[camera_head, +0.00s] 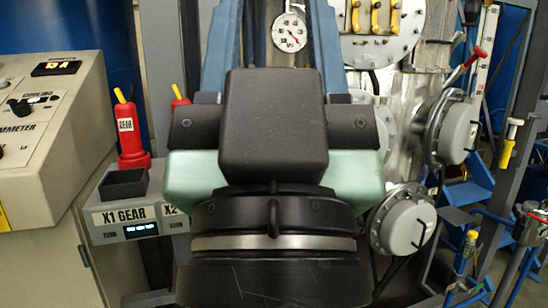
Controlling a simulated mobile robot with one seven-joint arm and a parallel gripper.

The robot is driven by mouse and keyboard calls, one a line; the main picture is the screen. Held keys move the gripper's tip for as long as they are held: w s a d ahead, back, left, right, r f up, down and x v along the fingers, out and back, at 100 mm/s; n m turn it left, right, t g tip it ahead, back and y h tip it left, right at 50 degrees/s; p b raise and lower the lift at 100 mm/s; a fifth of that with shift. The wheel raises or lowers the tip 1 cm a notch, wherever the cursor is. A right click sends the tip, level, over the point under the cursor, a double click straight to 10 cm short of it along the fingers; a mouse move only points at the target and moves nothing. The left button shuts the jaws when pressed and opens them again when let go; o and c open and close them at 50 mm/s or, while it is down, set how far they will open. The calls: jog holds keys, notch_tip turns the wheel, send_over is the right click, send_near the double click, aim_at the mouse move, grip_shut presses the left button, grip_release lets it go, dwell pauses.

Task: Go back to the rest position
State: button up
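My gripper (272,150) fills the middle of the head camera view, seen from behind. Its black housing and wrist hide the fingertips, so I cannot tell whether it is open or shut, or whether it holds anything. Pale green parts show on both sides of the housing. A round dial gauge (290,32) shows just above the gripper, between two blue uprights. I cannot tell the distance between gripper and gauge.
At left stand a beige control console (50,130) and a grey box labelled X1 GEAR (125,215), with a red, yellow-tipped GEAR handle (130,130) behind. At right are a shiny metal vessel (425,90), round grey flanged covers (458,130) and blue framework (475,190).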

notch_tip(320, 180, up, 18)
jog(key=p, duration=1.6)
jog(key=shift+r, duration=0.15)
